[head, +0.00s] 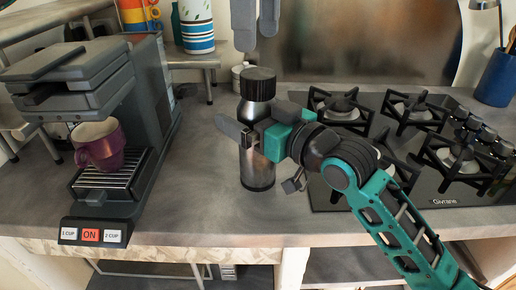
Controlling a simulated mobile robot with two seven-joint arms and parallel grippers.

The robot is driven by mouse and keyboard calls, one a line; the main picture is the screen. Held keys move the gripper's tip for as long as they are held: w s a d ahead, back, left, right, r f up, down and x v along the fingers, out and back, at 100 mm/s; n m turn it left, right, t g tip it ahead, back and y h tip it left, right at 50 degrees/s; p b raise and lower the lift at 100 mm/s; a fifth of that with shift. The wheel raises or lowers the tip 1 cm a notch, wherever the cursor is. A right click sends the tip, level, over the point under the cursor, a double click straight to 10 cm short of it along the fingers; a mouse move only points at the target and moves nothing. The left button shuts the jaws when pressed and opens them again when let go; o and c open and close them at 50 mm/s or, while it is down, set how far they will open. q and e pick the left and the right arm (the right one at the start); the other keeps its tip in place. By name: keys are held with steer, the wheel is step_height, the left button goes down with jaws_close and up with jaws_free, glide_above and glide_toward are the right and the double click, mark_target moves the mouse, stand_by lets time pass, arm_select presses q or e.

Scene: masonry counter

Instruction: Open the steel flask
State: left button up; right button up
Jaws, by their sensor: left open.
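The steel flask (258,174) stands upright on the counter, left of the hob, with its dark ribbed lid (258,84) on top. My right gripper (250,136), on the teal arm from the lower right, is shut around the flask's body at mid-height. One grey finger crosses the flask's near left side; the other finger is mostly hidden. My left gripper (256,36) hangs from the top edge, above and behind the lid in the picture. Its two grey fingers point down with a narrow gap, empty and apart from the lid.
A coffee machine (160,85) with a purple mug (99,146) stands on the left. A black gas hob (390,195) fills the right, partly under my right arm. A striped canister (197,28) and stacked cups (138,14) stand behind. The counter left of the flask is clear.

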mark_target(258, 73)
steer(key=c, duration=1.6)
jaws_close()
arm_select(q)
steer(key=m, duration=0.9)
steer(key=shift+r+m, duration=0.1)
steer(key=shift+m, duration=0.3)
steer(key=m, duration=0.3)
steer(key=shift+r+m, duration=0.1)
steer(key=shift+m, duration=0.2)
steer(key=m, duration=0.4)
steer(key=shift+f+m, duration=0.4)
steer(key=shift+f, duration=3.6)
steer(key=shift+c, duration=0.4)
